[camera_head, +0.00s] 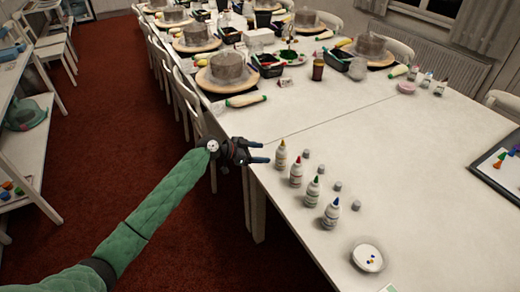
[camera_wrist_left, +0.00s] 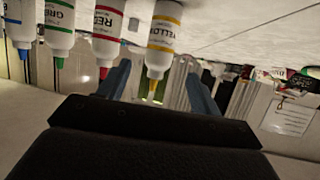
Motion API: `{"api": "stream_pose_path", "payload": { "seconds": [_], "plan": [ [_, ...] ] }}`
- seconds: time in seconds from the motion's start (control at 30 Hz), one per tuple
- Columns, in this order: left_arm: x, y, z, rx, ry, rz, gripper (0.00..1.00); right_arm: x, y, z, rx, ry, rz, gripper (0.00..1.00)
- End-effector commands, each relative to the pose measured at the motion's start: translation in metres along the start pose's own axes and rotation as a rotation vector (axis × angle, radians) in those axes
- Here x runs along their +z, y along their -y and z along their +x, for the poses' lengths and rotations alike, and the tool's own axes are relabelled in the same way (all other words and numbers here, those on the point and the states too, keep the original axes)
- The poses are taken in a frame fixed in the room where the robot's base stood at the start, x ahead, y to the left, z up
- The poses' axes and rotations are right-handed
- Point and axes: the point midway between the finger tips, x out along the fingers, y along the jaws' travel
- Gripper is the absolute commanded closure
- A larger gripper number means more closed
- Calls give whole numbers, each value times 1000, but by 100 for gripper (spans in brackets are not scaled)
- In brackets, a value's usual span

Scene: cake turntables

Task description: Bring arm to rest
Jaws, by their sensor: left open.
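My left gripper (camera_head: 258,152) reaches in on the green-sleeved arm from the left and hangs by the near left edge of the white table (camera_head: 400,170). Its fingers are apart and nothing is between them. A bottle with a yellow tip (camera_head: 280,156) stands on the table just right of the fingertips, apart from them as far as I can tell. In the left wrist view the left gripper's two blue fingers (camera_wrist_left: 162,90) are spread, with the yellow bottle (camera_wrist_left: 164,38) appearing beyond them. My right gripper is not in view.
Bottles with red (camera_head: 296,170), green (camera_head: 313,191) and blue (camera_head: 331,213) tips stand in a row with small grey caps beside them. A white dish (camera_head: 367,257) sits nearer. Cake turntables (camera_head: 227,72) line the far table. Chairs (camera_head: 188,100) stand along its left side.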

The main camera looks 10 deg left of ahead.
Motion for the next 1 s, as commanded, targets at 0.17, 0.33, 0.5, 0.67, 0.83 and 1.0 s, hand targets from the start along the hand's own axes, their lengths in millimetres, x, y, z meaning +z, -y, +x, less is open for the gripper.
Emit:
{"api": "stream_pose_path", "payload": {
  "seconds": [0.17, 0.33, 0.5, 0.67, 0.83, 1.0],
  "plan": [
    [0, 0, 0, 0, 0, -1, 36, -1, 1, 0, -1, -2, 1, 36],
    [0, 0, 0, 1, 1, -53, 36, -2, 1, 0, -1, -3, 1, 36],
    [7, -1, 0, 4, 35, -161, 36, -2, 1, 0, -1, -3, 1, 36],
    [21, 3, -2, -39, 121, -228, 36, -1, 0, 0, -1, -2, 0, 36],
    [33, 16, -11, -131, 217, -261, 36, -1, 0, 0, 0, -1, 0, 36],
    [34, 39, -26, -285, 305, -283, 36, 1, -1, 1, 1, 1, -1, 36]
  ]
}}
